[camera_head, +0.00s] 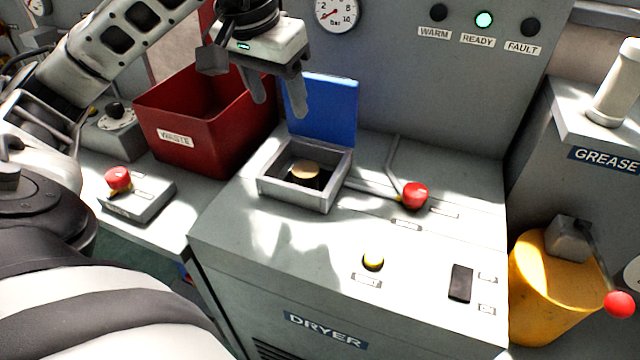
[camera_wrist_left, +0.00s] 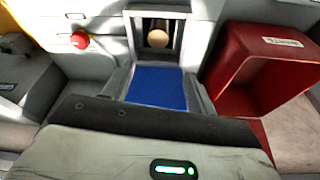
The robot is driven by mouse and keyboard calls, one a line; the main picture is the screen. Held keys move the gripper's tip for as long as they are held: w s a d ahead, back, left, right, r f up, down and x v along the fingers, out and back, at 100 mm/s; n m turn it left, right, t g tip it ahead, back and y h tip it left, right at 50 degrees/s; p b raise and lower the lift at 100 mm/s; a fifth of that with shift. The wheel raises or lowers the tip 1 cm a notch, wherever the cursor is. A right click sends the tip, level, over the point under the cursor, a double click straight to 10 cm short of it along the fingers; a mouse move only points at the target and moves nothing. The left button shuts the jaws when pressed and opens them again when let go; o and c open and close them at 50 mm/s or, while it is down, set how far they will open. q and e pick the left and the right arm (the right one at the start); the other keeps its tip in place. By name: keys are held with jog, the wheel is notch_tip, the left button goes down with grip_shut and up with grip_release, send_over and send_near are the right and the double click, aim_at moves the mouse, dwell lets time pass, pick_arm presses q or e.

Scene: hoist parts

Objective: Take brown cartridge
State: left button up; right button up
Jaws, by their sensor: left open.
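The brown cartridge (camera_head: 306,170) shows as a tan round top inside the square grey chamber (camera_head: 297,203) on the dryer's top. The chamber's blue lid (camera_head: 327,108) stands open at the back. In the left wrist view the cartridge (camera_wrist_left: 158,39) sits in the dark opening beyond the blue lid (camera_wrist_left: 158,87). My left gripper (camera_head: 281,106) is open and empty, above and behind the chamber near the lid, fingers pointing down, apart from the cartridge. The cartridge's lower part is hidden in the chamber. My right gripper is in neither view.
A red waste bin (camera_head: 205,150) stands left of the chamber. A red-knobbed lever (camera_head: 414,195) lies to its right. A yellow grease container (camera_head: 550,285) stands at right.

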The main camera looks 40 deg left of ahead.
pick_arm(q)
jog(key=b, duration=0.2)
send_over(305, 169)
jog(key=s, duration=0.2)
notch_tip(305, 169, down, 12)
jog(key=shift+r, duration=0.1)
jog(key=shift+p+x, duration=0.3)
jog(key=shift+x, duration=2.45)
jog(key=shift+w+d+r, duration=0.1)
jog(key=shift+d, duration=0.05)
jog(key=c, duration=1.1)
